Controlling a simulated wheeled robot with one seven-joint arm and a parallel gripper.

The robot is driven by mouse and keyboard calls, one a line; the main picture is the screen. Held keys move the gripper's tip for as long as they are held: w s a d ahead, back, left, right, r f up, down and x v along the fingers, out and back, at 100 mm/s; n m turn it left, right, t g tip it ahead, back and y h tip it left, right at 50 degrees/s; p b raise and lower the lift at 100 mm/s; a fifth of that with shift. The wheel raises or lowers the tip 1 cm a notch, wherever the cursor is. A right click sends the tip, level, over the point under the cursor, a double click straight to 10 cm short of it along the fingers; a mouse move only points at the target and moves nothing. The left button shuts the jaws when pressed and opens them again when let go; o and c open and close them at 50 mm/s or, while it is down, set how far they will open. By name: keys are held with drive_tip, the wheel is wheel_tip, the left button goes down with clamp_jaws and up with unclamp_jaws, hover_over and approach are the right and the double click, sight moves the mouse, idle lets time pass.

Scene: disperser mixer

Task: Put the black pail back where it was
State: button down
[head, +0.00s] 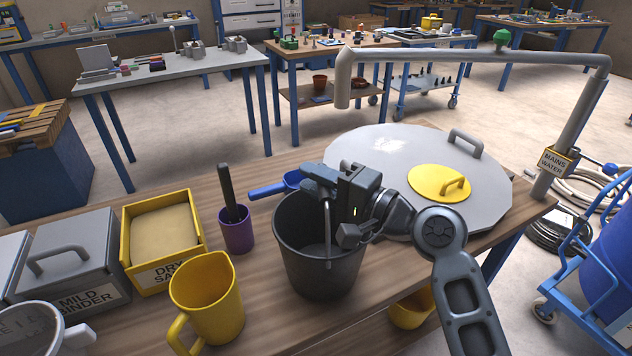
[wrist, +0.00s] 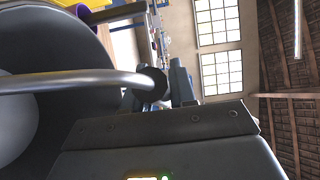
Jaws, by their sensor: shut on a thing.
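The black pail (head: 318,262) stands upright at the middle of the wooden bench in the head view, or just over it; I cannot tell whether its base touches. My gripper (head: 333,200) is at the pail's rim, shut on its grey wire handle (head: 327,235). In the wrist view the handle (wrist: 70,82) runs across to my gripper (wrist: 150,88), and the pail's dark wall (wrist: 85,120) fills the left side.
A yellow jug (head: 207,300), a purple cup (head: 236,232) and a blue-handled scoop (head: 270,190) stand left of the pail. A yellow sand box (head: 128,238) is further left. A large grey lid (head: 370,150) lies behind right, under the water pipe (head: 460,57).

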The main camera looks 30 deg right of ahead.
drive_tip(key=shift+d+f, duration=0.1)
drive_tip(key=shift+f, duration=0.15)
drive_tip(key=shift+f, duration=0.15)
drive_tip(key=c, duration=0.9)
unclamp_jaws()
drive_tip(key=b+v, duration=0.2)
drive_tip(key=v, duration=1)
